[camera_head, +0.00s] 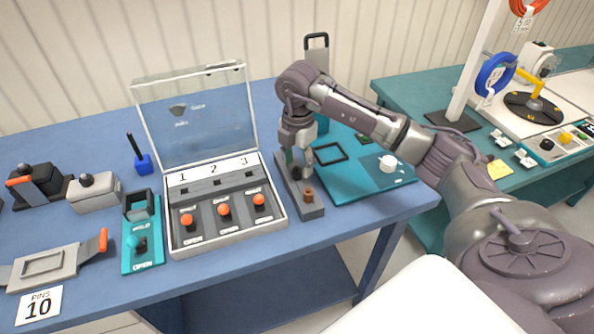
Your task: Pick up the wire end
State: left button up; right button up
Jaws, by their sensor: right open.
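My right gripper (299,172) points down over a narrow grey block (312,212) at the right part of the blue table. Its fingers are apart, and no wire shows between them. A small copper-brown cylinder (308,194) stands on the front part of that block, just in front of the fingers. I cannot make out a wire end; the gripper hides the back of the block. A blue cable reel (495,76) and an orange cable reel (528,5) hang on a white post at the right, far from the gripper. My left gripper is not in view.
A grey box (230,239) with a raised clear lid and orange knobs stands left of the gripper. A teal board (372,195) with a white knob lies to the right. A teal bench (440,190) stands beyond a gap.

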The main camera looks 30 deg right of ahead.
aim_at(297, 170)
notch_tip(297, 170, down, 2)
jog(key=shift+w+a+f, duration=0.1)
jog(key=shift+w+f, duration=0.05)
jog(key=shift+f, duration=0.3)
grip_shut()
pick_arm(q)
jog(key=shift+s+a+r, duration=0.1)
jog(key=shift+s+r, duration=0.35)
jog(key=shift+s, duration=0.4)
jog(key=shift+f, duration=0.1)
pick_arm(e)
jog(key=shift+r, duration=0.1)
